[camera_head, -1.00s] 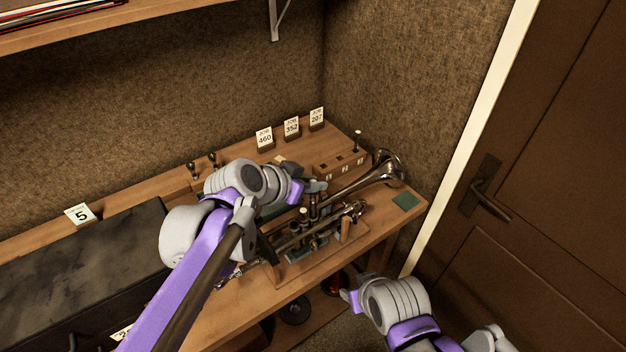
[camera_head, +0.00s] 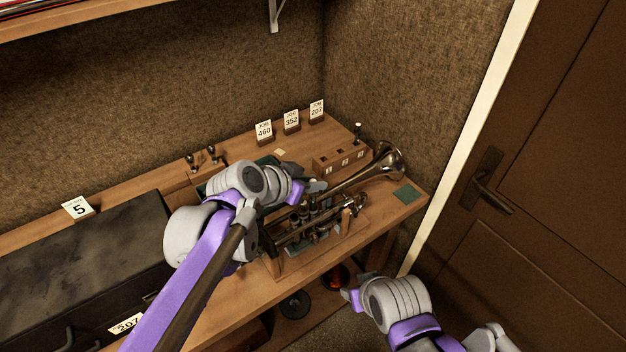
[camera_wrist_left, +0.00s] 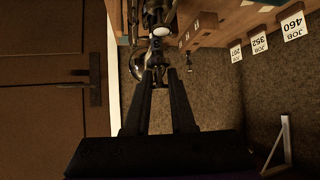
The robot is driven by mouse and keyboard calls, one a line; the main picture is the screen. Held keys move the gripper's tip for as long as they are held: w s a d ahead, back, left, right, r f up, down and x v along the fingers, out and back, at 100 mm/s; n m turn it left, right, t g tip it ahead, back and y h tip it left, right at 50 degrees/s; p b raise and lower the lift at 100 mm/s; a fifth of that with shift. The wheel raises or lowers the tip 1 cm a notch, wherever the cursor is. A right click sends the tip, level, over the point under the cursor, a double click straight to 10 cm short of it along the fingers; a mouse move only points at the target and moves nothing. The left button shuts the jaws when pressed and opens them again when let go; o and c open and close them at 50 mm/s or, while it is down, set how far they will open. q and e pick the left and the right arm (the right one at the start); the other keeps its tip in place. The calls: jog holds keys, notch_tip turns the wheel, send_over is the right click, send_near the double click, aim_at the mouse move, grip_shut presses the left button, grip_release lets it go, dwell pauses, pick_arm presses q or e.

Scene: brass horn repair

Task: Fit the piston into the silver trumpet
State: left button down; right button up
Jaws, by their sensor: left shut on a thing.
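The silver trumpet (camera_head: 388,163) lies in a wooden stand on the bench, its bell towards the back right. It also shows in the left wrist view (camera_wrist_left: 137,62). My left gripper (camera_head: 316,187) is over the trumpet's valve section and partly hides it. In the left wrist view its fingers (camera_wrist_left: 158,74) are closed on a small piece, seemingly the piston (camera_wrist_left: 157,48), near the trumpet's metal parts. I cannot tell whether the piston is inside a valve casing. My right gripper (camera_head: 350,297) is in front of the bench, away from the trumpet; its jaw opening is unclear.
A wooden block (camera_head: 325,168) with numbered slots stands behind the trumpet, with a dark pin (camera_head: 357,131) upright at its far end. Job cards (camera_head: 291,121) stand at the back. A green pad (camera_head: 407,194) lies at the right corner. A door (camera_head: 560,150) is at the right.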

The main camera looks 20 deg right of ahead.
aim_at(313, 195)
pick_arm(q)
jog(key=shift+f+b, duration=0.9)
jog(key=shift+f, duration=1.15)
pick_arm(e)
jog(key=shift+s+f, duration=0.25)
jog(key=shift+f, duration=0.45)
jog(key=shift+s+f, duration=0.25)
jog(key=shift+f, duration=0.4)
pick_arm(q)
jog(key=shift+r, duration=0.15)
pick_arm(e)
jog(key=shift+r, duration=0.15)
pick_arm(q)
jog(key=shift+r+p, duration=1.35)
jog(key=shift+r, duration=0.8)
jog(key=shift+r+p, duration=1.15)
jog(key=shift+r, duration=0.85)
pick_arm(e)
jog(key=w+r, duration=0.3)
jog(key=r, duration=0.4)
jog(key=shift+w, duration=0.3)
jog(key=shift+s, duration=0.1)
jog(key=shift+w+r, duration=0.2)
jog(key=shift+r+t, duration=0.15)
jog(key=shift+t, duration=0.15)
